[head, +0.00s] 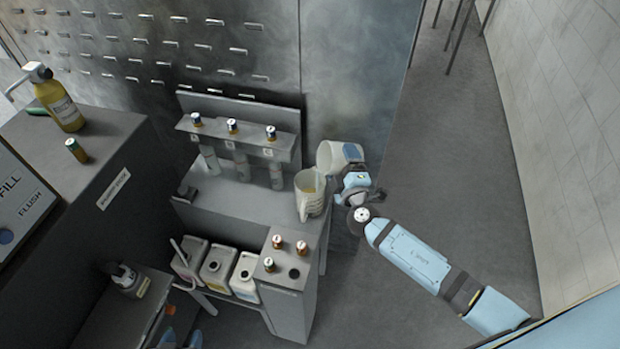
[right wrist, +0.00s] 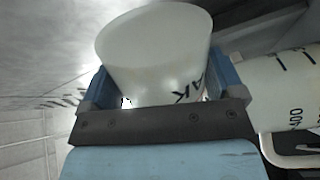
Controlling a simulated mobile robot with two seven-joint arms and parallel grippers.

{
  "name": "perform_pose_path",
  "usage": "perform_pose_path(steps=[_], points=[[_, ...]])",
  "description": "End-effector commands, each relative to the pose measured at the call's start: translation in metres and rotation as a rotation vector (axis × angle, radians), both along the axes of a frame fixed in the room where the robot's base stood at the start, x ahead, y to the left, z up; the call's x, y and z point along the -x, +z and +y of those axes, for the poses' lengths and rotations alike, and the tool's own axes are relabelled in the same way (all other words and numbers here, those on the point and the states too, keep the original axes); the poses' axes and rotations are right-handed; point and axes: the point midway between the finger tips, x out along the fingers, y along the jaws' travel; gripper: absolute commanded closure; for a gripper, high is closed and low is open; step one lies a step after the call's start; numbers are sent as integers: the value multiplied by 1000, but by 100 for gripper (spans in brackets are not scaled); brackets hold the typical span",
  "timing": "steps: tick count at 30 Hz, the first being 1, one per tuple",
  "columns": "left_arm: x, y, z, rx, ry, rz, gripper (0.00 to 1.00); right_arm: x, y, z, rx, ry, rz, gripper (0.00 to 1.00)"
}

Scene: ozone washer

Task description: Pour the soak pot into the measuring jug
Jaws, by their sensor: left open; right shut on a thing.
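The soak pot (head: 334,158) is a white cup, tipped on its side with its mouth toward the left, above the measuring jug. My right gripper (head: 352,178) is shut on it; the right wrist view shows the pot (right wrist: 155,55) between the blue fingers, with dark letters on its side. The measuring jug (head: 309,200) is pale with dark marks and stands upright at the bench's right end. A thin pale streak shows at the jug's mouth, perhaps liquid. The jug (right wrist: 285,90) also shows beside the right gripper. My left gripper (head: 182,338) is open at the bottom edge, mostly cut off.
White canisters (head: 217,266) sit on a lower shelf, beside a block (head: 288,285) with small bottles. A yellow bottle (head: 60,104) stands on the left cabinet. The floor (head: 450,180) at right is clear.

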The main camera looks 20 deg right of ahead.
Motion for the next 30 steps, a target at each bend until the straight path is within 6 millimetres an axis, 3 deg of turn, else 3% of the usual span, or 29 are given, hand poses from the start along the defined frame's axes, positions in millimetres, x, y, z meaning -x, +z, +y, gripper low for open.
perform_pose_path(steps=[30], points=[[0, 8, 0, 0, 0, 0, 48, -1, 7, 10, 111, 0, 4, 40]])
